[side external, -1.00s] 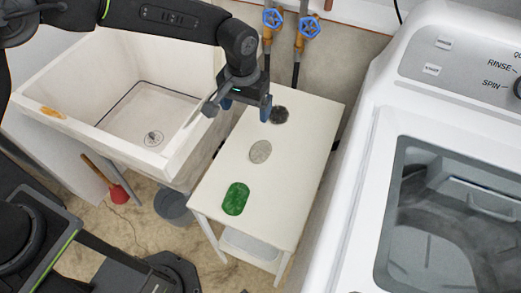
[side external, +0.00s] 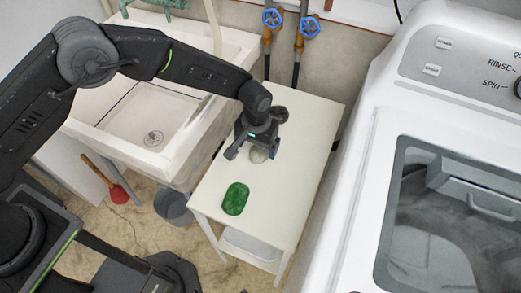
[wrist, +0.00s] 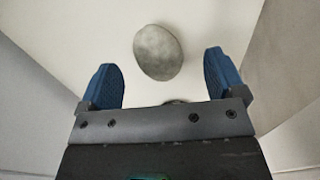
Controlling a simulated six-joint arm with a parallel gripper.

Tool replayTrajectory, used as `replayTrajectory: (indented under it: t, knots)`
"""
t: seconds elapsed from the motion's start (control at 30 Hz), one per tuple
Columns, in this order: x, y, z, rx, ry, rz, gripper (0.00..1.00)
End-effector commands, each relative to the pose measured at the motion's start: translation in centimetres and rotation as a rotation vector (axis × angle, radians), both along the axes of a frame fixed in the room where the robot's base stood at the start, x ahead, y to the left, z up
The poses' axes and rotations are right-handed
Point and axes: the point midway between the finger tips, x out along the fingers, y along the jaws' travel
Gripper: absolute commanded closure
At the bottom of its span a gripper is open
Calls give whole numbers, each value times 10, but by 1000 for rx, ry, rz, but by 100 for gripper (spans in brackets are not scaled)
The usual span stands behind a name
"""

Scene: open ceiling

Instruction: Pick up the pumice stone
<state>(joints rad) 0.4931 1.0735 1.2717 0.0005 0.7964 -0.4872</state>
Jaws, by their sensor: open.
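The pumice stone, a grey speckled oval (side external: 258,156), lies on the white table (side external: 295,165). In the side view it is partly hidden by my gripper (side external: 252,150), which is just above it. In the wrist view the stone (wrist: 158,52) is whole and lies ahead of the blue fingers of my gripper (wrist: 163,78), roughly centred between them sideways. The fingers are wide apart with nothing between them. They do not appear to touch the stone.
A green oval item (side external: 235,198) lies nearer the table's front, and a dark round item (side external: 279,113) lies behind the stone. A white sink (side external: 175,140) stands left and a washing machine (side external: 365,190) right. The table's right side is clear.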

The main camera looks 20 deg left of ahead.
Motion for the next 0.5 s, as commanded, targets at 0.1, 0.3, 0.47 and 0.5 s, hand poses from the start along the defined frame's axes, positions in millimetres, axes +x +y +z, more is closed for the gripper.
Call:
replayTrajectory:
  t: [0.1, 0.3, 0.47, 0.5]
  knots:
    - [0, -4, -20, 1, 2, -1, 11]
    - [1, -4, -36, -1, 1, -1, 11]
    - [1, -4, -36, -1, 0, -1, 11]
    - [1, -4, -36, -1, 0, -1, 11]
